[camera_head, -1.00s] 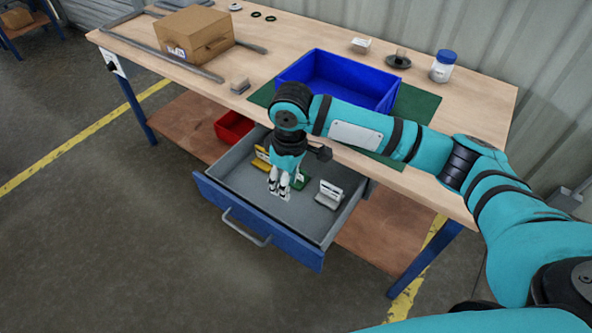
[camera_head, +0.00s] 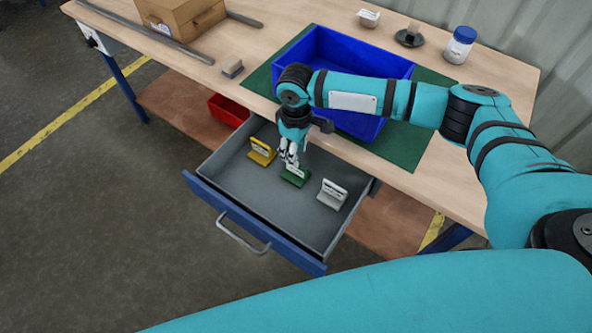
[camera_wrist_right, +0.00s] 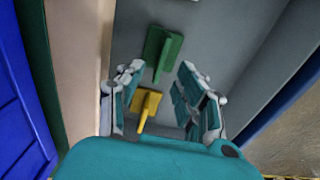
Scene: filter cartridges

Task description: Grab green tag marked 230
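The green tag (camera_head: 296,178) lies in the open drawer (camera_head: 240,195), between a yellow tag (camera_head: 262,152) and a grey-white tag (camera_head: 332,195). Its marking is too small to read. My right gripper (camera_head: 289,158) points down into the drawer, just behind the green tag and partly overlapping it in the head view. In the right wrist view my right gripper (camera_wrist_right: 160,90) is open, with its fingers apart and nothing held. There the green tag (camera_wrist_right: 161,52) shows beyond the fingertips and the yellow tag (camera_wrist_right: 148,104) between the fingers. My left gripper is not in view.
A blue bin (camera_head: 330,52) stands on a green mat (camera_head: 412,150) on the bench above the drawer. A red bin (camera_head: 226,110) is on the lower shelf. A cardboard box (camera_head: 182,15) and a blue-lidded jar (camera_head: 459,46) stand farther back. The drawer's front area is clear.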

